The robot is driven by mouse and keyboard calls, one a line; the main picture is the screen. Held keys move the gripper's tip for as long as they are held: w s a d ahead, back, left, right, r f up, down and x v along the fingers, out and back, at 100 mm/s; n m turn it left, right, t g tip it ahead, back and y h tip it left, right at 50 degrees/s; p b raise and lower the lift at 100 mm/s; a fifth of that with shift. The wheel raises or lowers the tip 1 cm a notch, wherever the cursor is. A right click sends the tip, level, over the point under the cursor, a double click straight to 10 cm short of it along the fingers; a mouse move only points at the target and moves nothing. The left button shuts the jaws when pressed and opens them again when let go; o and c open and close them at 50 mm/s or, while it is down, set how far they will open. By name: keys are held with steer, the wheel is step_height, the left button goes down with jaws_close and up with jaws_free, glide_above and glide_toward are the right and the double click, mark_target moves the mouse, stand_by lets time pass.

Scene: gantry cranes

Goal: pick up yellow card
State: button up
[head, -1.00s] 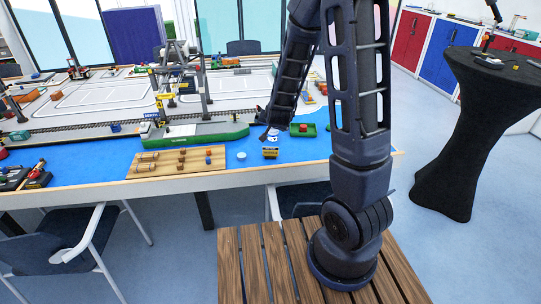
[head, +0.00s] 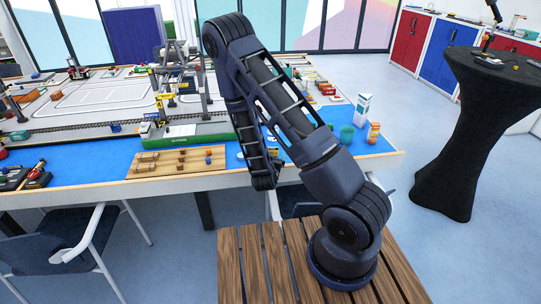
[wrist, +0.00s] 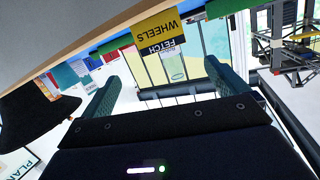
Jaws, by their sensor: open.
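In the head view my arm covers part of the blue table front, and I cannot make out the gripper or the card there.
The long table holds a green ship (head: 190,133), a wooden board (head: 160,163) with small pieces, a teal cup (head: 347,134), a white carton (head: 362,110) and an orange box (head: 373,132). A black round table (head: 470,120) stands right. A chair (head: 75,235) stands in front.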

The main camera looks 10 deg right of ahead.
mark_target(270, 148)
steer(key=w+t, duration=0.1)
steer(key=w, duration=0.1)
steer(key=w+d+f+n, duration=0.1)
steer(key=w, duration=0.2)
steer(key=w+f+n+t, duration=0.1)
steer(key=w, duration=0.1)
steer(key=shift+w+d+f+t, duration=0.1)
steer(key=shift+w+d+t, duration=0.15)
steer(key=shift+w+t, duration=0.05)
steer(key=c, duration=1.1)
